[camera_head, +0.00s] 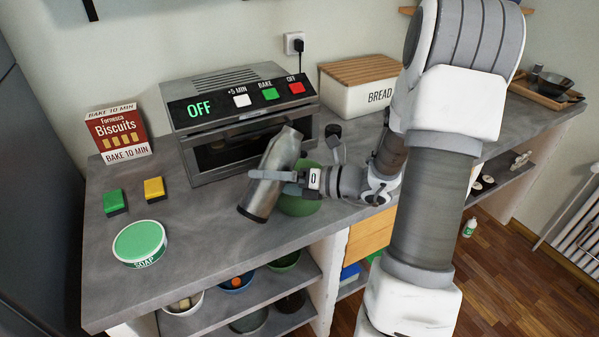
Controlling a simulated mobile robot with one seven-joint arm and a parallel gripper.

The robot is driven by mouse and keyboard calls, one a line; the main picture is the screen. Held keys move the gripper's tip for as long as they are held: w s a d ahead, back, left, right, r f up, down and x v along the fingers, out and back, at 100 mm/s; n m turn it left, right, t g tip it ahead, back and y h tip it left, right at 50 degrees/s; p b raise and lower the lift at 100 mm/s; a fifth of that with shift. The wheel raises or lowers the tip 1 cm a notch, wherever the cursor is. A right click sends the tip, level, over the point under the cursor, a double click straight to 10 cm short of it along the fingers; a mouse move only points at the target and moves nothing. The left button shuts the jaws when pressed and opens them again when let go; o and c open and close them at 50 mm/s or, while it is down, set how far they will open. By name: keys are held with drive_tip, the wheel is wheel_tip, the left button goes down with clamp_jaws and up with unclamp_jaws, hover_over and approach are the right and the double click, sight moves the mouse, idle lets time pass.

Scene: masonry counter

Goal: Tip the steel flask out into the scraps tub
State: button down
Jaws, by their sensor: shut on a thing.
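The steel flask (281,150) is in my gripper (270,181), in front of the oven. My gripper is shut around its middle. The flask is tilted, with its narrower end up and to the right and its wide dark-edged end down to the left. A green round bowl or tub (299,205) is just behind and right of the flask's lower part, partly hidden by flask and gripper. No scraps label is readable, so I cannot tell if this is the scraps tub. Whether the flask's lower end touches the counter is unclear.
The oven (205,165) reads OFF. A biscuits box (118,132), two sponges (114,200) (154,188) and a soap tub (139,242) are to the left. A bread box (352,92) and dark cup (333,131) stand to the right. Bowls (237,283) sit on the shelf below.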

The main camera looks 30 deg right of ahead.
sight(269, 157)
drive_tip(key=shift+w+d+r+n+h, duration=0.1)
drive_tip(key=shift+d+r+n+h, duration=0.1)
drive_tip(key=shift+n+h, duration=0.55)
drive_tip(key=shift+a+r+n+h+b, duration=0.15)
drive_tip(key=shift+n+h+b, duration=0.15)
drive_tip(key=shift+n, duration=0.25)
drive_tip(key=shift+a+r+n+h+b, duration=0.15)
drive_tip(key=shift+n+b, duration=0.1)
drive_tip(key=shift+n, duration=0.25)
drive_tip(key=shift+n+h, duration=0.4)
drive_tip(key=shift+n, duration=0.3)
wheel_tip(269, 157, up, 5)
drive_tip(key=p, duration=0.3)
drive_tip(key=shift+d, duration=0.1)
drive_tip(key=shift+r, duration=0.1)
drive_tip(key=shift+f+n+b, duration=0.3)
drive_tip(key=shift+f+b, duration=0.05)
drive_tip(key=shift+b, duration=0.45)
drive_tip(key=shift+d+n+h+b, duration=0.1)
drive_tip(key=shift+n+h+b, duration=0.3)
drive_tip(key=shift+h+b, duration=0.15)
